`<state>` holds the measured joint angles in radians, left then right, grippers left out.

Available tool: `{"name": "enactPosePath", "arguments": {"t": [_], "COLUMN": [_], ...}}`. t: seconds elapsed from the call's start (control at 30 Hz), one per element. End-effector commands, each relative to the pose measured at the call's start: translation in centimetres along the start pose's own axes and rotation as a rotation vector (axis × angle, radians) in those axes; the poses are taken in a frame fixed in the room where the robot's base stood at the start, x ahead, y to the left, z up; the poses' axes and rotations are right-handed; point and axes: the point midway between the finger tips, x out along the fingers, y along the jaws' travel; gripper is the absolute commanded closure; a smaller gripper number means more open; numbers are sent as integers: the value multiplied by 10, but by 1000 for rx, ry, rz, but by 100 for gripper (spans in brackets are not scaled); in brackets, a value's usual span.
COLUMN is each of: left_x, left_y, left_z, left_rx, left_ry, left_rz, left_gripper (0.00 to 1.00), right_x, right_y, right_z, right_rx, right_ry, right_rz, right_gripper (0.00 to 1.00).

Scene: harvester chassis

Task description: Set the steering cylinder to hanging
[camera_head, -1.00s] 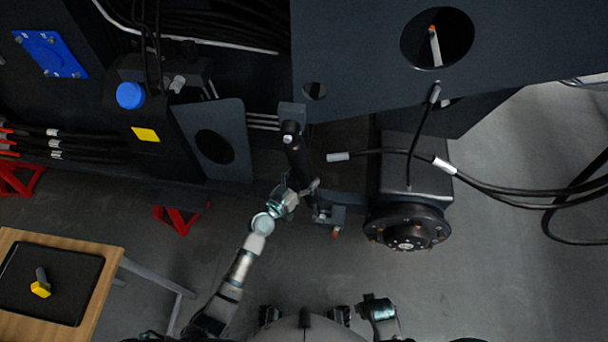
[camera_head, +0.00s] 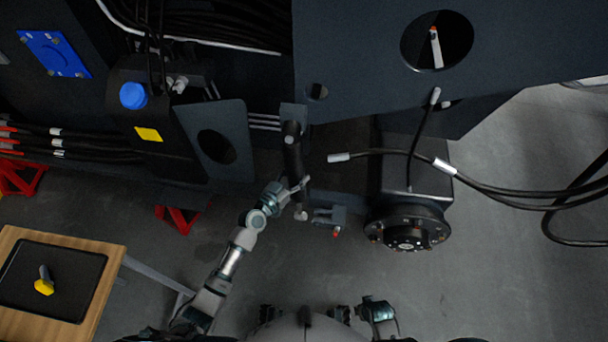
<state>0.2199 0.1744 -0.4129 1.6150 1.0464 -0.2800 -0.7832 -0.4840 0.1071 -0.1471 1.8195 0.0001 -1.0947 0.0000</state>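The steering cylinder (camera_head: 293,160) is a dark rod below the chassis bracket. Its upper end is at the bracket (camera_head: 292,116), and it runs down, close to vertical in the picture, to a small light end (camera_head: 300,214). My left gripper (camera_head: 296,188) reaches in from the lower left. Its fingers are at the lower part of the cylinder and look shut on it; the far finger is partly hidden. A small bracket with an orange-tipped pin (camera_head: 329,217) is just right of the cylinder's lower end, apart from it. My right gripper (camera_head: 378,310) is at the bottom, away from the cylinder; its fingers are unclear.
A wheel hub (camera_head: 407,228) and hanging black hoses (camera_head: 490,187) are to the right. A chassis plate with a hole (camera_head: 233,160) is left of the cylinder. Red stands (camera_head: 177,219) are under the chassis. A wooden table (camera_head: 102,285) with a black tray is lower left.

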Motion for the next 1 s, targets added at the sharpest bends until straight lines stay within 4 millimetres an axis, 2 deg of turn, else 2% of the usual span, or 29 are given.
{"name": "enactPosePath", "arguments": {"t": [0.1, 0.33, 0.37, 0.4, 0.47, 0.8, 0.87, 1.0], "left_x": [-4, -4, -4, -4, -3, -5, -10, -32], "left_y": [-7, -7, -7, -7, -7, -6, -7, -7], "left_z": [-1, 0, 0, 0, 0, 0, 1, 1], "left_rx": [37, 35, 34, 34, 34, 33, 32, 33], "left_ry": [-16, -15, -15, -15, -15, -15, -16, -17], "left_rz": [-3, -4, -4, -4, -4, -3, -4, -4], "left_gripper": [100, 100, 37, 27, 13, 13, 13, 13], "right_x": [4, 5, 5, 5, 5, 5, 4, 4], "right_y": [-1, -1, -1, -1, -1, -1, -1, -1], "right_z": [2, 2, 2, 2, 1, 1, 1, 1], "right_rx": [-1, -1, -1, -1, -1, -1, -1, -1], "right_ry": [-1, 0, 0, -1, -1, 1, 1, 1], "right_rz": [-1, -1, -1, -1, -1, -1, -1, -1], "right_gripper": [60, 60, 60, 60, 60, 60, 60, 60]}}
